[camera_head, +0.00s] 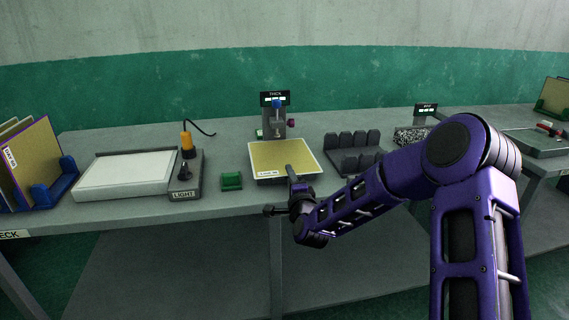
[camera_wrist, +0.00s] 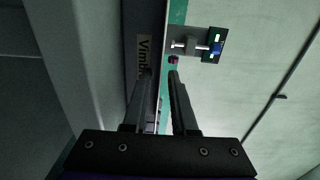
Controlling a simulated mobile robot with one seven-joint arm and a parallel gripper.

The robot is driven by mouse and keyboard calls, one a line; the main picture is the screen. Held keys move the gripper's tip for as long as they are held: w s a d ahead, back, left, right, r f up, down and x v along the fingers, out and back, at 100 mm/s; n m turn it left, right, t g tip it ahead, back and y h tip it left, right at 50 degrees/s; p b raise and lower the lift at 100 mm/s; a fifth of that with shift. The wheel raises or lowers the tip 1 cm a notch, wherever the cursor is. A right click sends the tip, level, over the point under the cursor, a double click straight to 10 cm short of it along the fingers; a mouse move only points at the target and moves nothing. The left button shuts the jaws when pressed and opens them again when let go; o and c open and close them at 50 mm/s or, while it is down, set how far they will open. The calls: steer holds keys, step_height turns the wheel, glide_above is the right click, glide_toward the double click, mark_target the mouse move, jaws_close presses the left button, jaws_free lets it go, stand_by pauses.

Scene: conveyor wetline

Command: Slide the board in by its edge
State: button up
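The board (camera_head: 284,153), yellow with a pale border and a white label at its front corner, lies flat at the foot of the thickness gauge (camera_head: 277,120). My gripper (camera_head: 287,186) is at the board's front edge, on its near side. In the wrist view, the two fingers of my gripper (camera_wrist: 159,76) stand apart with a gap between them. The board's thin edge (camera_wrist: 164,60) runs edge-on in line with that gap. Whether the fingertips touch the board cannot be told. The gauge (camera_wrist: 205,45) also shows at the upper right of the wrist view.
A small green block (camera_head: 231,181) and a light box (camera_head: 130,175) with its control unit lie left of the board. A dark slotted rack (camera_head: 353,160) stands close on the right. Boards stand in a blue rack (camera_head: 66,176) at far left. Bare grey table shows in front.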

stand_by(0.3)
steer(key=shift+v, duration=2.75)
steer(key=o, duration=0.6)
steer(key=shift+c, duration=0.2)
steer(key=shift+s, duration=0.1)
steer(key=p+v, duration=1.1)
steer(key=v, duration=0.6)
